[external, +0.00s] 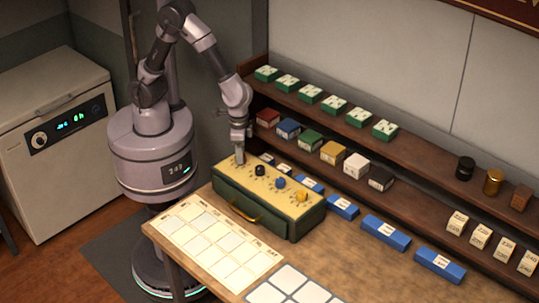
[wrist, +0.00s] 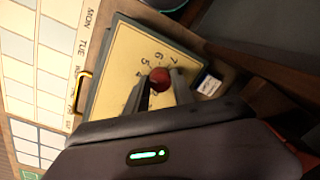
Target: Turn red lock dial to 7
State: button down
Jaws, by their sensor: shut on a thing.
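The green lock box (external: 230,195) stands on the wooden table with a cream top panel. On the panel are a black dial (external: 260,170), a blue dial (external: 280,183) and a yellow dial (external: 302,196). The red dial (wrist: 160,75) shows in the wrist view, with printed numbers 4, 5, 6 and 7 around it. My gripper (external: 239,158) points down at the box's left end and is shut on the red dial, one finger on each side. The gripper hides this dial in the external view. I cannot tell which number the dial points to.
A calendar board (external: 215,245) lies in front of the box, with a white-squared tray (external: 290,290) to its right. Blue boxes (external: 385,233) line the back of the table. A shelf (external: 300,105) with coloured boxes rises close behind my gripper.

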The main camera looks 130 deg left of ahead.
jog(key=m+b, duration=0.1)
jog(key=m, duration=0.4)
jog(key=shift+m, duration=0.3)
jog(key=m+b, duration=0.1)
jog(key=m, duration=0.4)
jog(key=shift+t+b, duration=0.3)
jog(key=m+b, duration=0.1)
jog(key=m, duration=0.4)
jog(key=shift+a+m+b, duration=0.1)
jog(key=shift+m+b, duration=1.1)
jog(key=shift+m, duration=1.7)
jog(key=c, duration=1.1)
grip_release()
jog(key=shift+s+r, duration=0.1)
